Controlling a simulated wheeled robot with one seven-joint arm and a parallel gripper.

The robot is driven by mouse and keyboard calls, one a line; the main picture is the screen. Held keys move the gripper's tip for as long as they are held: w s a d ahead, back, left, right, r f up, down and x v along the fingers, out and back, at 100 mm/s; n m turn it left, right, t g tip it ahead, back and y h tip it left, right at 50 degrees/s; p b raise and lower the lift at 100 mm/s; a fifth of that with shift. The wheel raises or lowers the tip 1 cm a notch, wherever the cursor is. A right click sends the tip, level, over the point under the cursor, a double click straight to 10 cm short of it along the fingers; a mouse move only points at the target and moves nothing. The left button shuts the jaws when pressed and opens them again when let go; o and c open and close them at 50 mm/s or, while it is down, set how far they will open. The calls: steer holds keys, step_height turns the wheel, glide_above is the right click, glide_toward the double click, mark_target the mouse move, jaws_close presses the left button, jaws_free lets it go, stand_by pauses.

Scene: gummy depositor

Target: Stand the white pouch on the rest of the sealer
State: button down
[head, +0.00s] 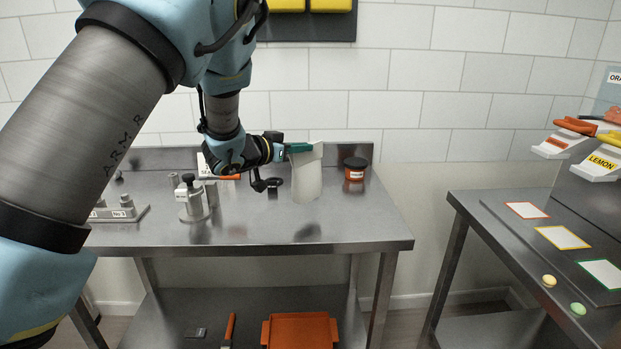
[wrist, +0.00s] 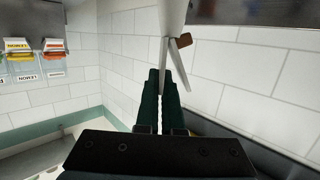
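The white pouch (head: 306,180) hangs upright from my gripper (head: 299,148), over the right part of the steel table. The green fingers are shut on the pouch near its top edge. Its lower end appears to be above the tabletop, with a dark reflection below. In the wrist view the fingers (wrist: 160,78) are close together, and the pouch (wrist: 173,18) shows nearly edge-on beyond their tips. A device with an orange handle (head: 230,178) stands partly behind my arm; I cannot tell whether it is the sealer, and no rest is clearly visible.
A dark jar with an orange band (head: 354,175) stands right of the pouch. A metal device with a black knob (head: 189,198) and a metal block (head: 118,210) stand left on the table (head: 345,235). The table's front right is clear. Another table (head: 490,225) stands at right.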

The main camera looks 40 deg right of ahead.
mark_target(295, 171)
steer(key=shift+f+p, duration=0.8)
steer(key=shift+f, duration=2.3)
steer(key=c, duration=1.1)
jaws_free()
steer(key=shift+o, duration=0.2)
steer(key=shift+a, duration=0.3)
steer(key=b+v, duration=0.5)
steer(key=v, duration=0.6)
steer(key=shift+a+r, duration=0.2)
steer(key=shift+r, duration=0.1)
